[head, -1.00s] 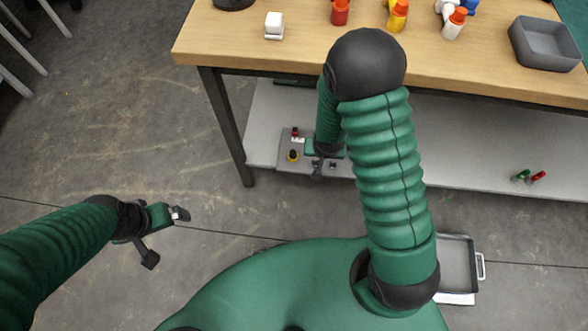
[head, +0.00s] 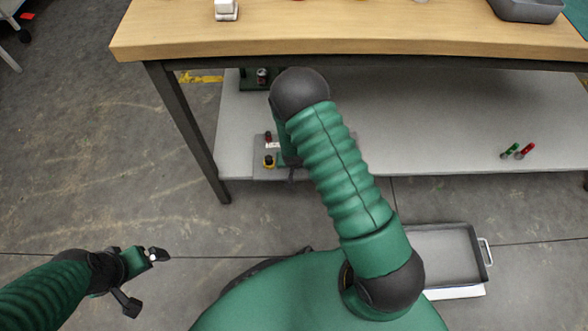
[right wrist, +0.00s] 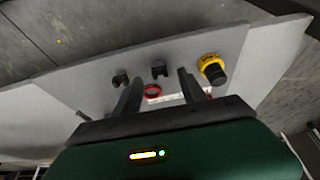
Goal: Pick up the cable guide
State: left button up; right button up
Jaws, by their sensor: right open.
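No part is clearly identifiable as the cable guide. Two small black clip-like pieces, a left one (right wrist: 120,78) and a right one (right wrist: 159,69), stand on a grey panel (right wrist: 100,62) in the right wrist view. My right gripper (right wrist: 158,86) is open over the panel, its fingers either side of a red ring (right wrist: 152,91), with the clips just beyond. In the head view the right arm covers much of the panel (head: 257,172) on the lower shelf, hiding the clips. My left gripper (head: 143,279) is open and empty over the floor, lower left.
A yellow and black knob (right wrist: 212,68) stands right of the right gripper's fingers. The wooden bench top (head: 350,38) overhangs the lower shelf (head: 430,130). Green and red items (head: 518,151) lie on the shelf's right. A grey tray (head: 440,255) is below right.

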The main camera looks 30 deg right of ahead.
jog(key=x, duration=0.3)
jog(key=shift+b, duration=0.4)
jog(key=shift+r, duration=0.15)
jog(key=shift+s, duration=0.1)
grip_shut()
